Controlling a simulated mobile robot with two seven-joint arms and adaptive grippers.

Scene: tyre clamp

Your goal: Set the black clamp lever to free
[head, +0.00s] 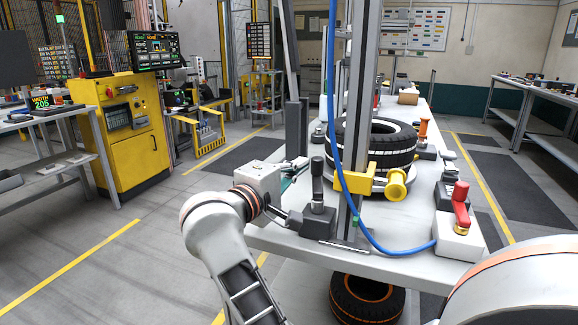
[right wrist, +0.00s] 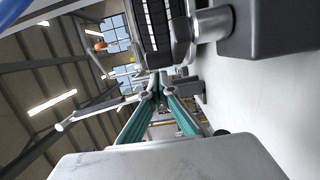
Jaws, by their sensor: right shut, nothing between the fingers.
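The black clamp lever (head: 317,178) stands about upright on its dark base (head: 318,224), near the front left of the grey table (head: 400,262). My right gripper (head: 293,168) is just left of the lever in the head view, low over the table, pointing away. Its teal fingers are shut and empty, and they also converge in the right wrist view (right wrist: 157,88). A dark block (right wrist: 270,30) with a metal cylinder (right wrist: 212,22) shows close by there, probably part of the clamp. Whether the fingers touch the lever cannot be told. My left gripper is not in view.
A tyre (head: 375,148) lies on the table behind a metal post with a yellow clamp (head: 366,184). A blue hose (head: 345,205) hangs down the post to the table. A red lever (head: 461,204) stands at the front right, an orange handle (head: 423,130) further back.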

